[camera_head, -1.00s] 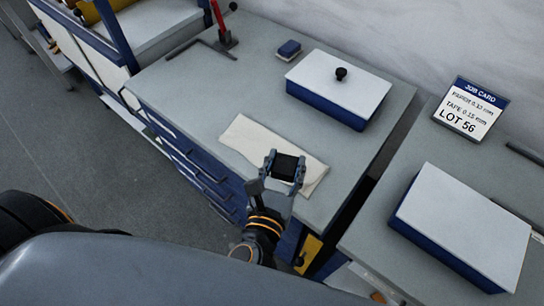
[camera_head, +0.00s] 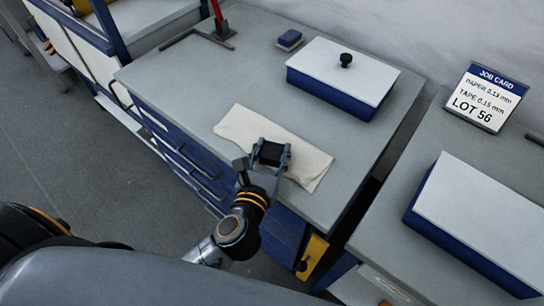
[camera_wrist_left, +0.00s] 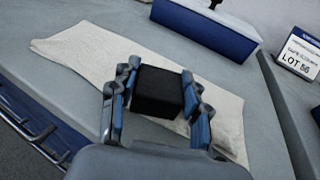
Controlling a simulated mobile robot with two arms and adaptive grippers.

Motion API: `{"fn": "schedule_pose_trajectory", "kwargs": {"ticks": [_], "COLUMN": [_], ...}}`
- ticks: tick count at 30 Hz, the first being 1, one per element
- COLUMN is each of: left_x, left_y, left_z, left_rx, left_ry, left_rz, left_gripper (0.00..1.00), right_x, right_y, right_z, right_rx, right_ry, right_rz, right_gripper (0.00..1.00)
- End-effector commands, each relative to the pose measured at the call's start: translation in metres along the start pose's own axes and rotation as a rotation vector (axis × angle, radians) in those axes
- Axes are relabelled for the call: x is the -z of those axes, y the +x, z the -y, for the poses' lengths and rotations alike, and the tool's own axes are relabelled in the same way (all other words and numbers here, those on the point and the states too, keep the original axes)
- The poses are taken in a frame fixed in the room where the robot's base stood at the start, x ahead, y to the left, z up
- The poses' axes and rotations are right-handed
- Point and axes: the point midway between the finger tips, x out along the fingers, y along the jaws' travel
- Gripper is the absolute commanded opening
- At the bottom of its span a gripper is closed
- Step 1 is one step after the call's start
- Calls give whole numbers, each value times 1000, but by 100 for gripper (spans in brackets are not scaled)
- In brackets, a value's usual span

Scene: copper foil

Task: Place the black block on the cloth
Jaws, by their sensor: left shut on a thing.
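The black block (camera_head: 270,153) is between the fingers of my left gripper (camera_head: 271,155), which is shut on it. In the left wrist view the block (camera_wrist_left: 158,92) sits between both blue-grey fingers (camera_wrist_left: 157,98). The cream cloth (camera_head: 240,122) lies on the grey bench top; it also shows in the left wrist view (camera_wrist_left: 85,50). The gripper and block are over the cloth's middle to right part. I cannot tell whether the block touches the cloth. My right gripper is not in view.
A blue box with a white lid and black knob (camera_head: 340,75) stands behind the cloth. A second bench at right holds another blue box (camera_head: 480,220) and a job card (camera_head: 485,97).

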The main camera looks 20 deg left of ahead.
Motion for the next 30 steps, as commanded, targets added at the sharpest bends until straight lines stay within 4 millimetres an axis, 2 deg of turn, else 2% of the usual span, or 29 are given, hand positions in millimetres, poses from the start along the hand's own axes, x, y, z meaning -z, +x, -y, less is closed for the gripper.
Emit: {"fn": "schedule_pose_trajectory", "kwargs": {"ticks": [1,9,25,26,28,30], "left_x": [2,1,18,21,21,21], "left_y": [1,0,1,1,1,1], "left_z": [0,0,0,0,0,0], "left_rx": [1,1,0,-1,-1,-1], "left_ry": [-1,0,-1,0,0,0], "left_rz": [6,3,-10,-16,-16,-15], "left_gripper": [0,0,0,53,67,69], "right_x": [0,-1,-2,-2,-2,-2], "right_y": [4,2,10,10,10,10], "right_z": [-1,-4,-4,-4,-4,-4], "right_rx": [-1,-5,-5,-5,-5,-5], "right_ry": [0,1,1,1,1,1], "right_rz": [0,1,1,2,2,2], "right_gripper": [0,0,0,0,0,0]}}
